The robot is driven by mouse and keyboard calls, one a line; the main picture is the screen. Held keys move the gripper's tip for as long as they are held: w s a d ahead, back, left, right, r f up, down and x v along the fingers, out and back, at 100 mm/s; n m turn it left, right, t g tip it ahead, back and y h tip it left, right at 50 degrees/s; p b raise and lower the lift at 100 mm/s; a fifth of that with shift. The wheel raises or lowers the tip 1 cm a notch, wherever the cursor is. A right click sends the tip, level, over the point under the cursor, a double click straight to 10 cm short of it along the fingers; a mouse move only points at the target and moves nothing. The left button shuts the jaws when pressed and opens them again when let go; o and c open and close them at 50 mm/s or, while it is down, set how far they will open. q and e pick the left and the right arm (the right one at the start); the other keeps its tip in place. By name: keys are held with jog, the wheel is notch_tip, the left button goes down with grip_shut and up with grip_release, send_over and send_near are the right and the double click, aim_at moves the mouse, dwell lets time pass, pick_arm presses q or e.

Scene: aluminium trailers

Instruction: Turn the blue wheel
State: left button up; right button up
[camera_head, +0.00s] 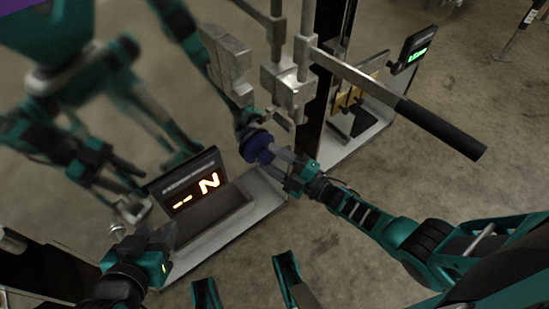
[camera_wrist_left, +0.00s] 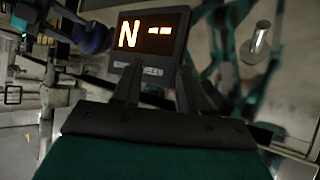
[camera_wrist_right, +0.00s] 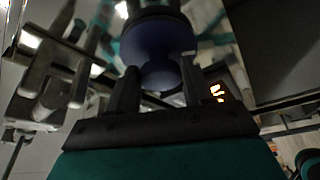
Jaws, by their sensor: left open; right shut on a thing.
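The blue wheel (camera_head: 257,147) is a dark blue round knob on the metal rig near the middle of the head view. My right gripper (camera_head: 281,163) reaches it from the lower right. In the right wrist view the wheel (camera_wrist_right: 153,45) sits at the fingertips, and the right gripper (camera_wrist_right: 158,82) is shut on its narrower near end. My left gripper (camera_head: 168,238) is open and empty, close in front of the display (camera_head: 193,186) with orange "-- N" figures. The left wrist view shows this display (camera_wrist_left: 150,36) beyond the left fingers, with the wheel (camera_wrist_left: 92,37) to its left.
A metal lever with a black handle (camera_head: 440,130) sticks out to the right above my right arm. A second display with green figures (camera_head: 417,50) stands at the back right on the light base. Metal blocks (camera_head: 228,63) rise behind the wheel. Concrete floor lies open at right.

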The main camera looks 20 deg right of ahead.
dwell(0.3)
jog(key=o, duration=1)
jog(key=shift+s+d+f, duration=0.1)
jog(key=shift+s+d, duration=0.15)
jog(key=shift+s, duration=0.05)
jog(key=v, duration=1.2)
jog(key=shift+s, duration=0.1)
